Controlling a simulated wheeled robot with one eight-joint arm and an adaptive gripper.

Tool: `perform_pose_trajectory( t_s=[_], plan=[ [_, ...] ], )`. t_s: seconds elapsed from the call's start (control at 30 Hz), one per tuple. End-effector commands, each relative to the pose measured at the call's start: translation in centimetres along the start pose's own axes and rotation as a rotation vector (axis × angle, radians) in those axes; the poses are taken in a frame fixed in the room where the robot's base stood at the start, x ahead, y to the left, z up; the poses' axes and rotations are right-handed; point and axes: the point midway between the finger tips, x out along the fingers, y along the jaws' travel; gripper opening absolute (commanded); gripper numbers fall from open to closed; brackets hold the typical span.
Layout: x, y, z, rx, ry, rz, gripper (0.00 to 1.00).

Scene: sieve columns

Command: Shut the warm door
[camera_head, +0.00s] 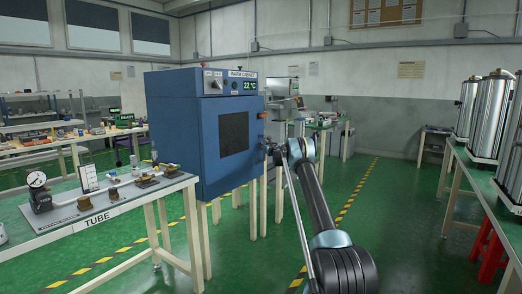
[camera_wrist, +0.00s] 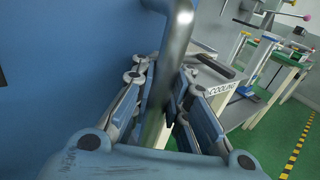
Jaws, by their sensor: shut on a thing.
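The blue warm cabinet (camera_head: 172,130) stands on a pale-legged stand in the middle of the head view. Its blue door (camera_head: 210,150) has a dark window (camera_head: 234,133) and looks flush or nearly flush with the body. I cannot tell whether any small gap is left. My gripper (camera_head: 270,149) is at the right edge of the door. In the wrist view, my gripper (camera_wrist: 163,88) has its fingers on both sides of a grey metal bar handle (camera_wrist: 176,40) and is shut on it. The blue door surface (camera_wrist: 60,90) fills the left of that view.
A table labelled TUBE (camera_head: 120,212) with a gauge (camera_head: 38,190) stands at the left. Steel cylinders (camera_head: 488,120) stand on a table at the right.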

Motion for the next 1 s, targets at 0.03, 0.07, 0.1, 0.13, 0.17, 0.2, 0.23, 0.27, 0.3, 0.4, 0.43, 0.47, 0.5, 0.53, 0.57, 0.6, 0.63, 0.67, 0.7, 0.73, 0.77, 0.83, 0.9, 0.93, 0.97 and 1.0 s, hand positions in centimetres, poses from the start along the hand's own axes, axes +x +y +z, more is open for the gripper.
perform_pose_trajectory(
  t_s=[0.03, 0.07, 0.1, 0.13, 0.17, 0.2, 0.23, 0.27, 0.3, 0.4, 0.43, 0.47, 0.5, 0.53, 0.57, 0.6, 0.63, 0.67, 0.7, 0.73, 0.77, 0.83, 0.9, 0.93, 0.97, 1.0],
  plan=[
    [0.1, 0.5, -0.1, 0.001, 0.000, 0.004, 0.00],
    [0.1, 0.6, -0.1, 0.001, 0.000, 0.004, 0.00],
    [0.2, 0.6, -0.1, 0.001, 0.000, 0.003, 0.00],
    [0.2, 0.7, -0.1, 0.001, 0.000, 0.003, 0.00],
    [0.2, 0.8, -0.1, 0.001, 0.000, 0.004, 0.00],
    [0.3, 0.9, -0.1, 0.001, 0.000, 0.004, 0.00],
    [0.3, 1.0, -0.1, 0.001, 0.000, 0.005, 0.00],
    [0.3, 1.1, -0.1, 0.001, 0.000, 0.005, 0.00],
    [0.3, 1.2, -0.1, 0.001, 0.000, 0.006, 0.00],
    [0.4, 1.5, -0.1, 0.001, 0.000, 0.008, 0.00],
    [0.4, 1.5, -0.1, 0.001, 0.000, 0.009, 0.00],
    [0.4, 1.6, -0.1, 0.001, 0.000, 0.010, 0.00],
    [0.4, 1.6, -0.1, 0.001, 0.000, 0.010, 0.00],
    [0.4, 1.6, -0.1, 0.001, 0.000, 0.011, 0.00],
    [0.4, 1.7, -0.1, 0.001, 0.000, 0.011, 0.15],
    [0.4, 1.6, -0.1, 0.001, 0.000, 0.011, 0.24],
    [0.4, 1.6, -0.1, 0.001, 0.000, 0.010, 0.31],
    [0.4, 1.5, -0.1, 0.001, 0.000, 0.009, 0.36],
    [0.4, 1.4, -0.1, 0.001, 0.000, 0.008, 0.36],
    [0.3, 1.3, -0.1, 0.000, 0.000, 0.007, 0.36],
    [0.3, 1.2, -0.1, 0.000, 0.000, 0.006, 0.36],
    [0.3, 0.9, -0.1, 0.000, 0.000, 0.003, 0.36],
    [0.2, 0.7, -0.1, 0.000, 0.000, 0.001, 0.36],
    [0.2, 0.6, -0.1, 0.000, 0.000, 0.000, 0.36],
    [0.2, 0.5, -0.1, 0.000, 0.000, 0.000, 0.36],
    [0.1, 0.4, -0.1, 0.000, 0.000, -0.001, 0.36]
  ],
)
